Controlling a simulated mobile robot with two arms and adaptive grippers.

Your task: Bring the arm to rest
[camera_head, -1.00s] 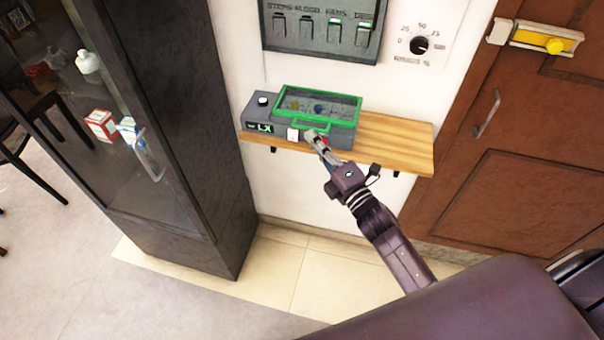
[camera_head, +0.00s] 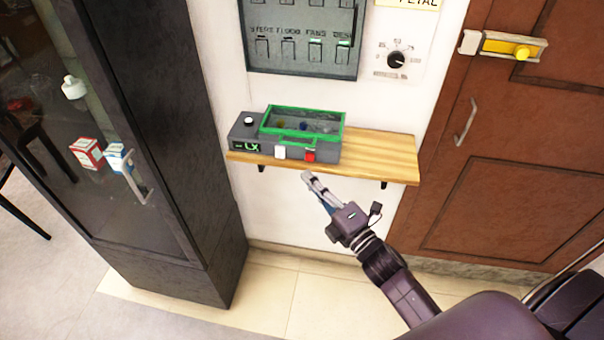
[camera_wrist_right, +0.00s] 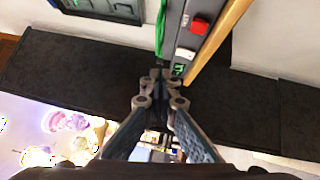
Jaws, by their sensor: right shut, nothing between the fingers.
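My right gripper (camera_head: 306,178) is shut and empty in the head view. Its fingertips are just in front of and below the wooden shelf, apart from the grey device (camera_head: 240,136) on it. The device has a green-framed clear lid (camera_head: 303,121), a white button (camera_head: 280,152), a red button (camera_head: 310,156) and a small green display. In the right wrist view the gripper (camera_wrist_right: 160,75) has its fingers together, with the device (camera_wrist_right: 190,45) beyond them. My left gripper is in neither view.
The wooden shelf (camera_head: 375,160) is fixed to the white wall below a switch panel (camera_head: 303,60) and a dial (camera_head: 396,60). A dark glass-fronted cabinet (camera_head: 190,130) stands at the left. A brown door (camera_head: 480,200) is at the right. Tiled floor lies clear below the shelf.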

